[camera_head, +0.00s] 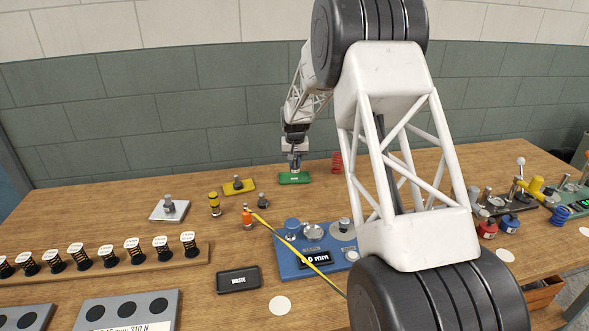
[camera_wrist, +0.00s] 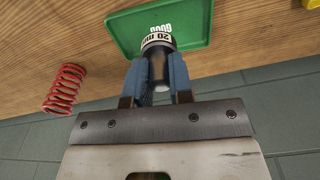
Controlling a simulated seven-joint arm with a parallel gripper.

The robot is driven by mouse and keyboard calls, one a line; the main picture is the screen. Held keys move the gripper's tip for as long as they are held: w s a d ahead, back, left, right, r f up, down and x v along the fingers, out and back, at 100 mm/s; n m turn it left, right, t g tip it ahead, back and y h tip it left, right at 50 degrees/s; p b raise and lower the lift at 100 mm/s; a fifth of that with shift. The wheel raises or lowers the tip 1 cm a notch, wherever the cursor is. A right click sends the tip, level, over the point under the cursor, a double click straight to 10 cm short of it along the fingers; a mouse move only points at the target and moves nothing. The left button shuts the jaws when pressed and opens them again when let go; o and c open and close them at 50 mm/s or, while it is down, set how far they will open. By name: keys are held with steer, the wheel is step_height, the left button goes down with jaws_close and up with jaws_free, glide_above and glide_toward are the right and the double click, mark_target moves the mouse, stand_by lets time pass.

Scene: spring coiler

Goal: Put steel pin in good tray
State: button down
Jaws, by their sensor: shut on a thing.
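The good tray is a shallow green tray marked GOOD; it lies at the back of the bench in the head view (camera_head: 294,178) and fills the top of the wrist view (camera_wrist: 203,30). In the head view my gripper (camera_head: 295,165) is just above the tray, and the pin is too small to make out there. I cannot tell whether the pin touches the tray floor.
A red spring (camera_wrist: 65,88) stands beside the green tray; it also shows in the head view (camera_head: 337,162). A yellow tray (camera_head: 240,187) lies to the left. A black waste tray (camera_head: 238,279) and a blue gauge (camera_head: 290,262) are nearer the front.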

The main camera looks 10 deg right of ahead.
mark_target(294, 168)
steer(key=shift+w, duration=0.4)
steer(key=shift+f, duration=1.75)
steer(key=shift+f, duration=0.1)
steer(key=c, duration=1)
jaws_free()
steer(key=r, duration=0.7)
steer(key=s+r, duration=0.1)
steer(key=r, duration=0.3)
steer(key=shift+r, duration=0.6)
